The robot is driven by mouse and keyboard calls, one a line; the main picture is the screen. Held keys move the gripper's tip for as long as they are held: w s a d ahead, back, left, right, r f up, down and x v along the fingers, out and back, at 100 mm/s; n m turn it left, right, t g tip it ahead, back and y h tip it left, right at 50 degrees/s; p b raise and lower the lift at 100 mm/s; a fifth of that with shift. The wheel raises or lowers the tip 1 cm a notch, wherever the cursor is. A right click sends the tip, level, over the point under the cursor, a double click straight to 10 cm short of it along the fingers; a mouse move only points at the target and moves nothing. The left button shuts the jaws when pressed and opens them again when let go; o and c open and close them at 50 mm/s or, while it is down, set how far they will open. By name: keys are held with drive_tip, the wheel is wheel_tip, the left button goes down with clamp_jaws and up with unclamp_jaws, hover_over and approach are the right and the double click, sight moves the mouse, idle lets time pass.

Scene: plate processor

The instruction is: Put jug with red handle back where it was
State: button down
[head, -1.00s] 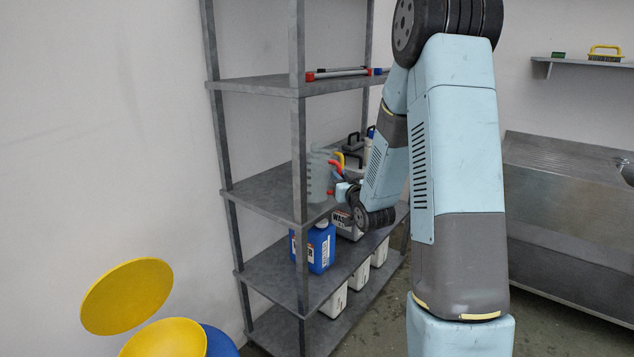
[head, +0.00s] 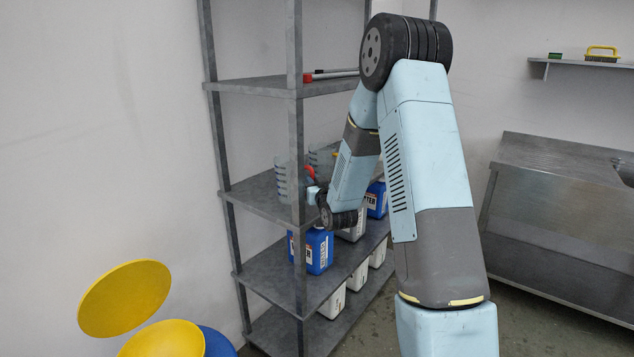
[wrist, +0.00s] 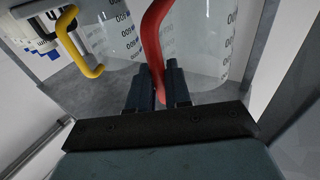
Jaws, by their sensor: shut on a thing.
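The jug with the red handle (head: 283,178) is clear with dark markings. It is at the left part of the middle shelf, behind the front post in the head view. My gripper (wrist: 158,88) is shut on the red handle (wrist: 153,45), which rises between its fingers in the wrist view. The clear jug wall (wrist: 207,50) shows beyond the handle. In the head view my gripper (head: 314,194) is at shelf height, partly hidden by my arm. I cannot tell whether the jug's base touches the shelf.
A second clear jug with a yellow handle (wrist: 80,45) stands close on the left in the wrist view. The grey shelf post (head: 296,130) is close to the red-handled jug. Blue (head: 318,250) and white containers stand on the shelf below.

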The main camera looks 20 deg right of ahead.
drive_tip(key=c, duration=1)
unclamp_jaws()
drive_tip(key=shift+c, duration=0.2)
